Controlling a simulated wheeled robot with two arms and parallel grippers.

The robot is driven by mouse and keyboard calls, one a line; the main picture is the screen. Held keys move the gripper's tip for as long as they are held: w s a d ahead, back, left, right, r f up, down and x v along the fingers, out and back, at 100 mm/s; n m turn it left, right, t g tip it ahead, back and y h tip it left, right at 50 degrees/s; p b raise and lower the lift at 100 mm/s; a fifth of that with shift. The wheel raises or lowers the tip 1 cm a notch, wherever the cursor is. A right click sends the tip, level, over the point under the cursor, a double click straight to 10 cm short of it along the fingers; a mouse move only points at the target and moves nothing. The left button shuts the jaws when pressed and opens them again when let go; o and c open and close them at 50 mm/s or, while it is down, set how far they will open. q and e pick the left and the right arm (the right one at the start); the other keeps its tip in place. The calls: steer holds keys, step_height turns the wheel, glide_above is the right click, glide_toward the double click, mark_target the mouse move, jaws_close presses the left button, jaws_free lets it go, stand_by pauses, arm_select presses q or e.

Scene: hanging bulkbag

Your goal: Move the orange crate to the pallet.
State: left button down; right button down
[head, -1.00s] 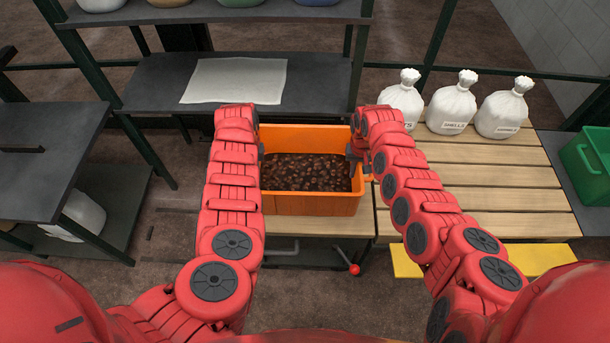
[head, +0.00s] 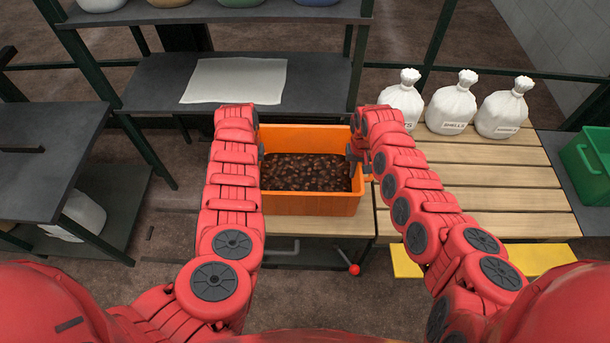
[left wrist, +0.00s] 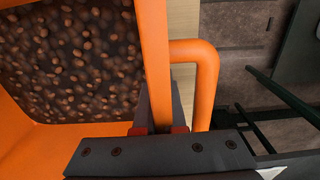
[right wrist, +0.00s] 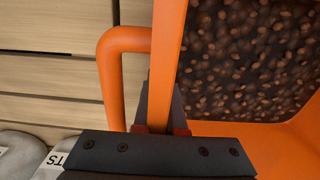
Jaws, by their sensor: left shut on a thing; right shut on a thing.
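The orange crate (head: 310,204) is in the middle of the head view, full of brown nut-like pieces. It appears to be on or just above a wooden-topped table; I cannot tell which. My left gripper (left wrist: 160,125) is shut on the crate's left side wall, beside an orange handle loop. My right gripper (head: 355,160) is shut on the crate's right side wall, also beside a handle loop (right wrist: 110,75). The slatted wooden pallet (head: 480,190) lies to the right of the crate, with white sacks at its back.
Three white tied sacks (head: 452,108) stand along the pallet's back. A green crate (head: 588,165) is at the far right. A dark shelf with a pale sheet (head: 235,80) stands behind the orange crate. The front of the pallet is bare. A red-knobbed lever (head: 354,269) is below the table edge.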

arm_select(q)
steer(key=shift+r, duration=0.2)
arm_select(e)
steer(key=shift+r, duration=0.2)
